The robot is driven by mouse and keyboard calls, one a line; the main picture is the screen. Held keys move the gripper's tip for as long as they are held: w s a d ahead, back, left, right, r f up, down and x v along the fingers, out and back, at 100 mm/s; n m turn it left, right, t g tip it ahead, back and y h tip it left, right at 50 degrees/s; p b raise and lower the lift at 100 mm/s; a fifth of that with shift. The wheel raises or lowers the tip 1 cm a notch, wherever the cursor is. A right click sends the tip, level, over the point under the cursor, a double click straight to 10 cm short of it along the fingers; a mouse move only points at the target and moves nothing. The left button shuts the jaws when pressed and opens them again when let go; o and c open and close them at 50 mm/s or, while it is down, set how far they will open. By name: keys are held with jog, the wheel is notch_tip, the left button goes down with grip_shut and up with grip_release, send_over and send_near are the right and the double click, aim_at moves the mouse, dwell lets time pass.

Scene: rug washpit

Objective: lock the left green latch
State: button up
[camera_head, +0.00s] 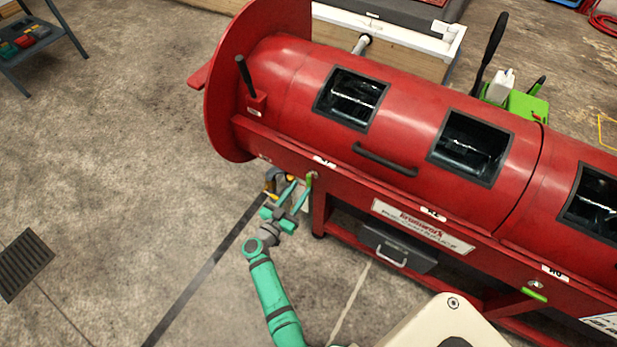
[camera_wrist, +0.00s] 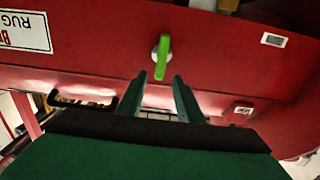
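The left green latch (camera_head: 310,179) is on the lower front rail of the red drum machine, near its left end. In the wrist view the latch (camera_wrist: 163,52) is a bright green lever on a pale pivot, standing close to vertical in the picture. My gripper (camera_head: 298,192) is in front of it in the head view. In the wrist view my gripper (camera_wrist: 158,83) is open, its two green fingers apart with the latch's free end near the gap between the tips. Nothing is held. I cannot tell whether a finger touches the latch.
The red drum (camera_head: 400,110) has dark windows and a black handle (camera_head: 385,160). Another green latch (camera_head: 534,294) lies about level on the rail at right. A grey drawer box (camera_head: 398,250) sits under the rail. A floor grate (camera_head: 22,264) is at left; the floor there is clear.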

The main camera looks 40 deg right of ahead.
aim_at(308, 179)
jog(key=x, duration=0.7)
grip_shut()
